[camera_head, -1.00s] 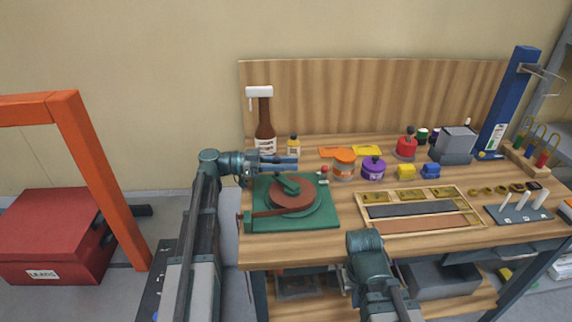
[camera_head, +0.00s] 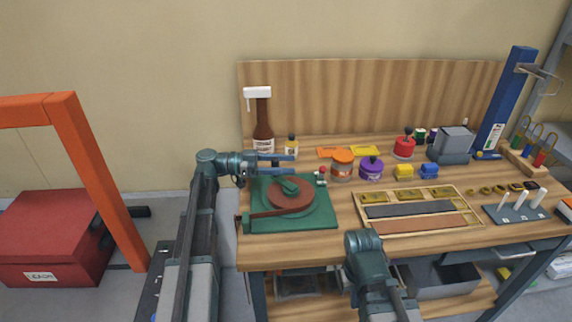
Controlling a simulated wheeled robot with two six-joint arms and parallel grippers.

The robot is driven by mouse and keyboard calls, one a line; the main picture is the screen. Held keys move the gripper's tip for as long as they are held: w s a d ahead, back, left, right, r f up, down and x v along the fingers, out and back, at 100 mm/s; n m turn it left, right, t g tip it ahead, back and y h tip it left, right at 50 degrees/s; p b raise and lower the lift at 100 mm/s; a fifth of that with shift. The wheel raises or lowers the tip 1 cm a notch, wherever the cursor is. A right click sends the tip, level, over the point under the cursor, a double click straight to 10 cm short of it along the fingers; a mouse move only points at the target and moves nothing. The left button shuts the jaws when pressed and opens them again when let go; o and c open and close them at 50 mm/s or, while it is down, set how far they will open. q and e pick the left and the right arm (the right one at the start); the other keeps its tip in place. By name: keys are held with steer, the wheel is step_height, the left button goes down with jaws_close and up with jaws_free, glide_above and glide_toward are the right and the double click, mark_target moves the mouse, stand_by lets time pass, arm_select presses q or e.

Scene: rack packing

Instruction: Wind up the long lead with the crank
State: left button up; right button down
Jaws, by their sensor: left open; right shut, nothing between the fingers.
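A winder with a green base plate (camera_head: 328,221) sits at the left end of the bench. It carries a reddish-brown disc (camera_head: 292,204) with a green arm (camera_head: 289,186) across its top. A reddish-brown strip, apparently the lead (camera_head: 265,214), runs from the disc to a small green block (camera_head: 245,224) at the plate's front left. My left gripper (camera_head: 291,164) is open above the plate's back edge, its two blue fingers pointing right. A small red-topped post (camera_head: 321,174) stands near the plate's back right corner, right of the fingertips. My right arm's joint shows at the bench front; its fingers are hidden.
A brown bottle (camera_head: 263,125) and a small yellow bottle (camera_head: 291,145) stand behind my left gripper. Orange (camera_head: 342,171) and purple (camera_head: 371,173) jars stand right of the winder. A wooden tray (camera_head: 358,213) lies front right. An orange frame (camera_head: 95,180) and red box (camera_head: 45,225) are far left.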

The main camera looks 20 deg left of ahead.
arm_select(q)
steer(key=v, duration=1.3)
steer(key=shift+a, duration=0.25)
steer(key=shift+c, duration=0.3)
steer(key=s+n+t, duration=0.1)
steer(key=s, duration=0.1)
steer(key=s+n+t+y, duration=0.1)
steer(key=s, duration=0.1)
steer(key=s+t, duration=0.2)
steer(key=shift+d+f+n+y, duration=0.15)
steer(key=shift+n+y, duration=0.15)
steer(key=shift+n, duration=0.1)
steer(key=c, duration=0.7)
steer(key=s+n+t+y, duration=0.2)
steer(key=s+t, duration=0.1)
steer(key=s+n+t+y, duration=0.1)
steer(key=s, duration=0.1)
steer(key=shift+s+a+n+t, duration=0.1)
steer(key=shift+a+n+t, duration=0.2)
steer(key=shift+a, duration=0.1)
jaws_close()
steer(key=shift+n+t+y, duration=0.4)
steer(key=shift+y, duration=0.2)
steer(key=x, duration=1.3)
steer(key=shift+a, duration=0.1)
